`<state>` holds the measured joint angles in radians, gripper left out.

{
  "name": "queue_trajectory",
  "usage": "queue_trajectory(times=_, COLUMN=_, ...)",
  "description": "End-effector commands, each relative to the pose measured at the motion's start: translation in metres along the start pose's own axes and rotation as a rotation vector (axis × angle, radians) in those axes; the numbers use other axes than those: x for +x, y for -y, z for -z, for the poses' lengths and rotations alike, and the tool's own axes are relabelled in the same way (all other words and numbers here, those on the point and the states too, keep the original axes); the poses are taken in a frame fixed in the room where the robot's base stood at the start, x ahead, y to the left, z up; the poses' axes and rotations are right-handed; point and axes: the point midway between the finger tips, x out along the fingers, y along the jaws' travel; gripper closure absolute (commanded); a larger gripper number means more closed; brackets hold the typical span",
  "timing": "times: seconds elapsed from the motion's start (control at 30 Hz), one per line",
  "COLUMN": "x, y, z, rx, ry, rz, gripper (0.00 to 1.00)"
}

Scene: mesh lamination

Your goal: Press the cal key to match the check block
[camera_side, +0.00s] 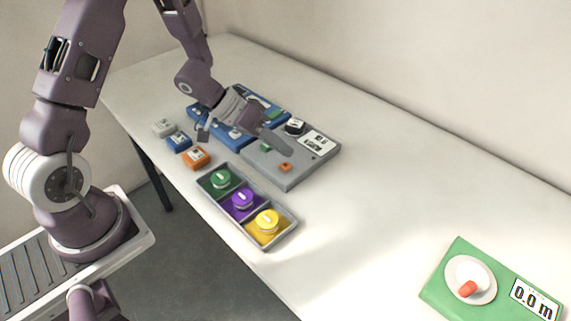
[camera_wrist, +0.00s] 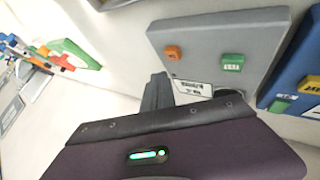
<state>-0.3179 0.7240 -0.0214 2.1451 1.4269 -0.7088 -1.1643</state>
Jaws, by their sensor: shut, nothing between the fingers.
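My gripper (camera_side: 284,148) is shut and empty, low over the grey device on the table. It also shows in the wrist view (camera_wrist: 157,88), where its fingers overlap the device's edge; I cannot tell if they touch it. The grey device (camera_side: 318,165) carries an orange key (camera_side: 285,167), a green key (camera_side: 265,147), a black round part (camera_side: 295,126) and a white display (camera_side: 319,142). The orange key (camera_wrist: 173,53) and green key (camera_wrist: 232,62) also show in the wrist view. Neither key's lettering is readable. Three small labelled blocks stand left of it: grey-white (camera_side: 164,128), blue (camera_side: 179,142) and orange (camera_side: 196,157).
A blue device (camera_side: 265,101) lies behind the grey one, partly hidden by my arm. A grey tray (camera_side: 281,240) holds green, purple and yellow round pieces. A green scale (camera_side: 444,284) with a red piece on its pan is at front right. The table between is clear.

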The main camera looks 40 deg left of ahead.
Motion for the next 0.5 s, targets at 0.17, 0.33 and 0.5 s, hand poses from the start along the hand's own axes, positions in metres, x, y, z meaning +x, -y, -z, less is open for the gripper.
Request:
queue_trajectory(times=0.17, x=0.0085, y=0.0065, z=-0.0063, rx=-0.001, ry=0.0, rz=0.001, gripper=1.0)
queue_trajectory(times=0.33, x=0.0101, y=0.0075, z=-0.0074, rx=0.0, ry=-0.001, rz=0.001, gripper=1.0)
queue_trajectory(times=0.5, x=0.0099, y=0.0074, z=-0.0072, rx=0.001, ry=-0.001, rz=0.001, gripper=1.0)
